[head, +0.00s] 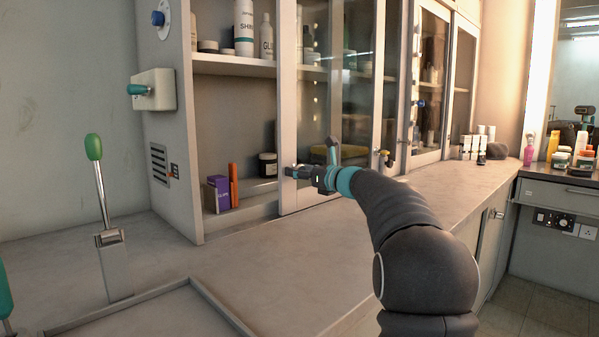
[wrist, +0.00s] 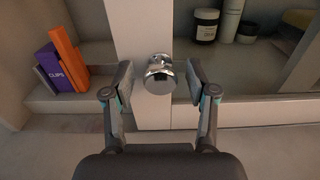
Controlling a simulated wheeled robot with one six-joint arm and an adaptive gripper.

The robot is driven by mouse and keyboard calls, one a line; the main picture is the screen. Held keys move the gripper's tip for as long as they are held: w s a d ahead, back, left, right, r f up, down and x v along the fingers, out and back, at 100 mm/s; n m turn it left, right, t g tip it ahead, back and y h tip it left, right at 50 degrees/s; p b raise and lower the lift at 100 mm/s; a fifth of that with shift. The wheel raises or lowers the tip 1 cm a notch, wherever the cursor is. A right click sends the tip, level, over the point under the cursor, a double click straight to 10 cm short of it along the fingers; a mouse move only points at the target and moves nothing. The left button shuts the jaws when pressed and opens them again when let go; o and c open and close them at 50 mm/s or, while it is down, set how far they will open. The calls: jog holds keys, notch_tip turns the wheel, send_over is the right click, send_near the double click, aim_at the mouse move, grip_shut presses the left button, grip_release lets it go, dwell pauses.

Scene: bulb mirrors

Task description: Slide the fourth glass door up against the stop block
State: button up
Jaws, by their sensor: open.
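A glass door (head: 337,100) with a pale frame stands nearest me in the cabinet front; the open bay is to its left. Its left stile (wrist: 140,35) carries a round chrome knob (wrist: 159,75). My gripper (head: 291,172) is at this stile, low on the door. In the wrist view my open gripper (wrist: 160,88) has one finger on each side of the knob, with a gap visible on both sides. The knob is mostly hidden by my gripper in the head view. I cannot tell which door counts as fourth, and I cannot make out a stop block.
A purple box (head: 217,194) and an orange book (head: 233,186) stand on the open bay's bottom shelf. More glass doors (head: 430,85) are to the right. A green-handled lever (head: 97,180) rises from the counter at left. The counter (head: 290,262) before the cabinet is mostly clear.

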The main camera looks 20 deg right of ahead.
jog(key=v, duration=1.2)
jog(key=shift+a, duration=0.1)
